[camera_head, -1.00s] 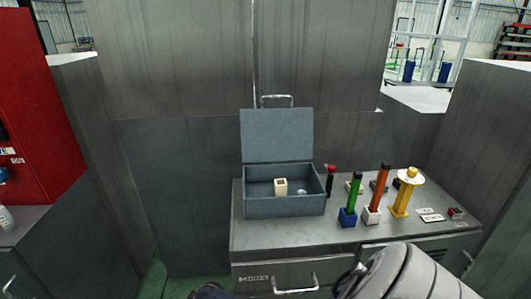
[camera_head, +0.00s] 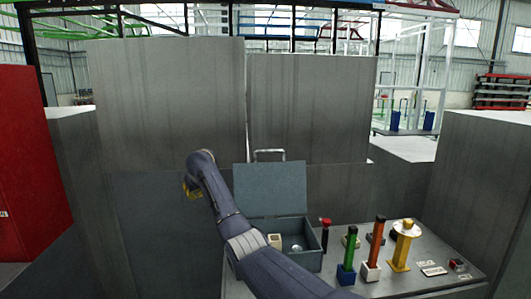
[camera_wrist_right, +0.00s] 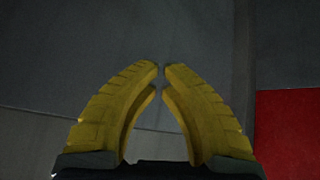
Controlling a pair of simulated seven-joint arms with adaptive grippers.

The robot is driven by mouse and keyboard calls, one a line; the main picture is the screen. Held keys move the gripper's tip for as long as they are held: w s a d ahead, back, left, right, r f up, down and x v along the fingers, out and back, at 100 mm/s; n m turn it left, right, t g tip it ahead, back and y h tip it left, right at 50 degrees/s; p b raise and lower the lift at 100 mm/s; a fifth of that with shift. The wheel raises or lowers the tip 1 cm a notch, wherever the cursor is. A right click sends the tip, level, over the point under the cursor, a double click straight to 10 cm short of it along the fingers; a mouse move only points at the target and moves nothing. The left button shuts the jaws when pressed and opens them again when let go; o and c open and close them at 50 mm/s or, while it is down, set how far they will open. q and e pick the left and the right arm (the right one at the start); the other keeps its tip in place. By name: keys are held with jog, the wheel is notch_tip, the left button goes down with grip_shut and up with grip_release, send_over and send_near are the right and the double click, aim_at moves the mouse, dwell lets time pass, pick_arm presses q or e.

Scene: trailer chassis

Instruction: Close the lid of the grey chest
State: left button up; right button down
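The grey chest (camera_head: 308,263) stands on the metal workbench. Its lid (camera_head: 270,188) is open and stands upright at the back, with a handle (camera_head: 269,151) on its top edge. A beige block (camera_head: 275,240) and a small pale item sit inside. My right gripper (camera_head: 190,187) is to the left of the raised lid, and its arm crosses in front of the chest and hides its left part. In the right wrist view, its yellow fingers (camera_wrist_right: 162,66) nearly meet at the tips with nothing between them. My left gripper is not in view.
To the right of the chest are a red-topped item (camera_head: 325,232), a green-handled tool (camera_head: 349,249), an orange-handled tool (camera_head: 374,245) and a yellow stand (camera_head: 402,245). Grey panels (camera_head: 310,110) rise behind the bench. A red cabinet (camera_head: 25,170) stands at far left.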

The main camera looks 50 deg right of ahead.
jog(key=s+d+r+m+g+h, duration=0.1)
jog(key=s+d+r+m, duration=0.3)
jog(key=s+d+r, duration=0.75)
jog(key=s+d+r+m+g+h, duration=0.1)
jog(key=s+d+r+m+g, duration=0.15)
jog(key=s+d+r, duration=0.9)
jog(key=shift+m+t, duration=0.25)
jog(key=shift+t, duration=0.2)
jog(key=w+f, duration=0.1)
jog(key=w, duration=0.1)
jog(key=w+d+f, duration=0.1)
jog(key=w+f, duration=0.3)
jog(key=w, duration=0.1)
jog(key=shift+d+f, duration=0.25)
jog(key=shift+d, duration=0.1)
jog(key=shift+a, duration=0.1)
